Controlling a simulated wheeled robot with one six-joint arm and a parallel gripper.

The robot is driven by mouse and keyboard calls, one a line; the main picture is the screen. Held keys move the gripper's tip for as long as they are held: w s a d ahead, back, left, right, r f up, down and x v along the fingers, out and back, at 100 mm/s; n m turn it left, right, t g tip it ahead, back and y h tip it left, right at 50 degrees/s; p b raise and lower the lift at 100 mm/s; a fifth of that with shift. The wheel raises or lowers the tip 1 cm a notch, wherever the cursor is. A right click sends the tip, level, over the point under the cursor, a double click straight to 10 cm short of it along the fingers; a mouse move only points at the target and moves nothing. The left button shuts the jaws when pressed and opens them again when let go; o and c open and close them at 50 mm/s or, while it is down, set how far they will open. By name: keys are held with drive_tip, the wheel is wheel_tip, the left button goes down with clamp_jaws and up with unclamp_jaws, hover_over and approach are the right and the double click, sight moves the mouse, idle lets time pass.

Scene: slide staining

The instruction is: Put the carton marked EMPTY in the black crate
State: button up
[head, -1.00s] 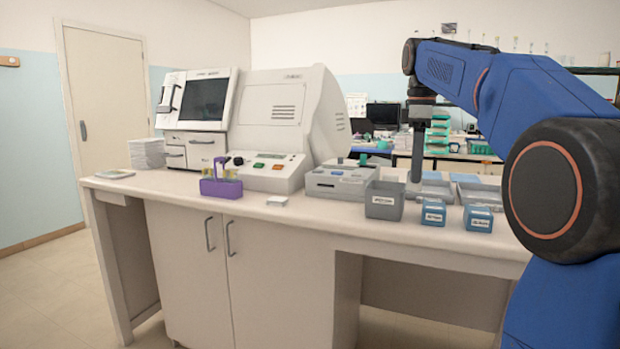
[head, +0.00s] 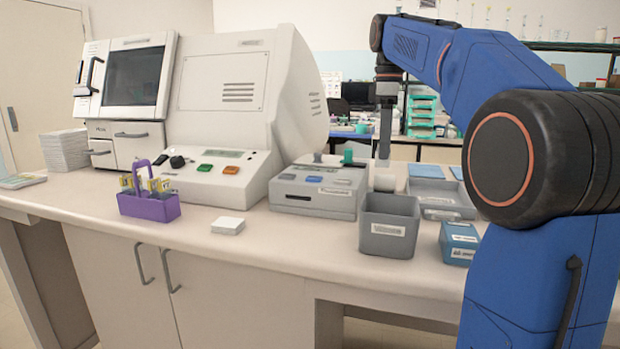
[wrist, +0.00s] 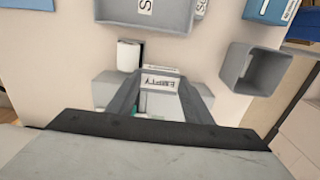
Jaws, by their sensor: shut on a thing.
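A carton with a white label reading EMPTY (wrist: 160,83) sits between the two fingers of my gripper (wrist: 160,100) in the wrist view. The fingers are shut on it, and its lower part is partly hidden by the gripper. In the head view my gripper (head: 385,150) points down over the bench, behind a grey open bin (head: 388,228). No black crate can be made out in either view.
The grey bin also shows in the wrist view (wrist: 253,68), right of my gripper. A white cylinder (wrist: 130,55) stands close by the left finger, near a grey tray (wrist: 150,12). A blue carton (head: 459,243), purple rack (head: 150,207) and grey device (head: 318,187) stand on the bench.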

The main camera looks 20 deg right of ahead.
drive_tip(key=shift+f, duration=5)
drive_tip(key=shift+f, duration=0.1)
drive_tip(key=o, duration=0.7)
